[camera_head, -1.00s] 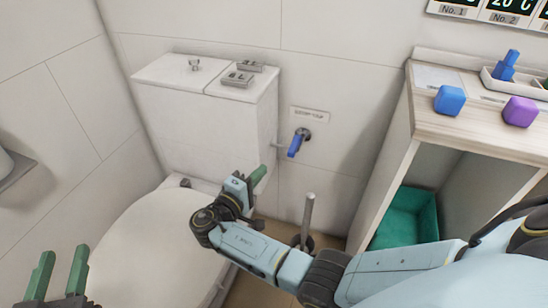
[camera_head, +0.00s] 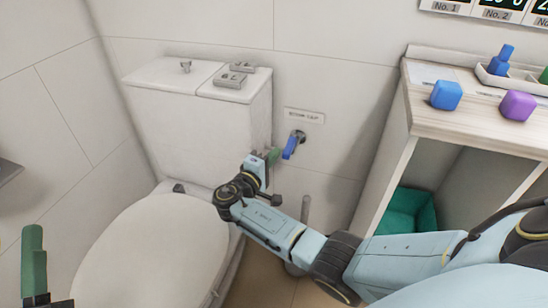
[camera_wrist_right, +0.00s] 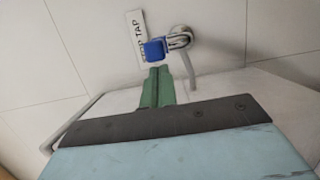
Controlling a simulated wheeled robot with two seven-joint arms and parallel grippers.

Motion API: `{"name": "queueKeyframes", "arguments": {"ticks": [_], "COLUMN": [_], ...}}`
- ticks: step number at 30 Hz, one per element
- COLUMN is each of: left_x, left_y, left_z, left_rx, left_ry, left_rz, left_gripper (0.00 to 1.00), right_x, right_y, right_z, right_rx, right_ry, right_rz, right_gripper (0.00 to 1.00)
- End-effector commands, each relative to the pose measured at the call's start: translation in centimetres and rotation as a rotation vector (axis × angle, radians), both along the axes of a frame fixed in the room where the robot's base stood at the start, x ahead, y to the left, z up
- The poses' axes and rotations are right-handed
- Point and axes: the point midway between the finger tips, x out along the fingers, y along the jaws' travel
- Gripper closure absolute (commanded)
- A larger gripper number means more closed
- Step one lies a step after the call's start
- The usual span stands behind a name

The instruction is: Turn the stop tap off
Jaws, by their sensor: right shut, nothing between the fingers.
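The stop tap has a blue lever handle (camera_head: 291,147) on a metal valve, mounted on the wall right of the toilet cistern. In the head view the lever hangs down, tilted a little left. A label plate (camera_head: 304,116) is above it. My right gripper (camera_head: 273,156) is shut and empty, just left of the lever. In the right wrist view its green fingers (camera_wrist_right: 158,88) are together, close below the blue handle (camera_wrist_right: 155,50); I cannot tell whether they touch it. My left gripper (camera_head: 34,262) shows only partly at the lower left, with one green finger visible.
The white cistern (camera_head: 200,115) and closed toilet lid (camera_head: 155,250) are left of my right arm. A wooden cart (camera_head: 440,115) with a blue block (camera_head: 446,95), a purple block (camera_head: 517,105) and a green bin (camera_head: 408,211) stands at right. A brush handle (camera_head: 305,215) rises behind my arm.

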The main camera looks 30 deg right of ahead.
Motion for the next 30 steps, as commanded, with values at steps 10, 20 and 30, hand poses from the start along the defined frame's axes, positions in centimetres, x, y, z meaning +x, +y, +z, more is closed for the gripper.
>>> {"name": "queueKeyframes", "arguments": {"ticks": [10, 20, 30], "left_x": [-0.1, 0.1, 0.8], "left_y": [0.0, -0.1, 0.0], "left_z": [0.2, 0.1, -1.5], "left_rx": [-0.007, 0.003, 0.041], "left_ry": [-0.021, 0.01, 0.132], "left_rz": [0.001, 0.0, 0.004], "left_gripper": [0.64, 0.64, 0.64], "right_x": [0.2, 0.0, -0.3], "right_y": [-0.5, -0.5, -0.6], "right_z": [0.1, 0.1, 0.1], "right_rx": [0.0, -0.001, -0.001], "right_ry": [-0.001, 0.0, 0.0], "right_rz": [0.001, 0.019, 0.06], "right_gripper": [1.0, 1.0, 1.0]}}
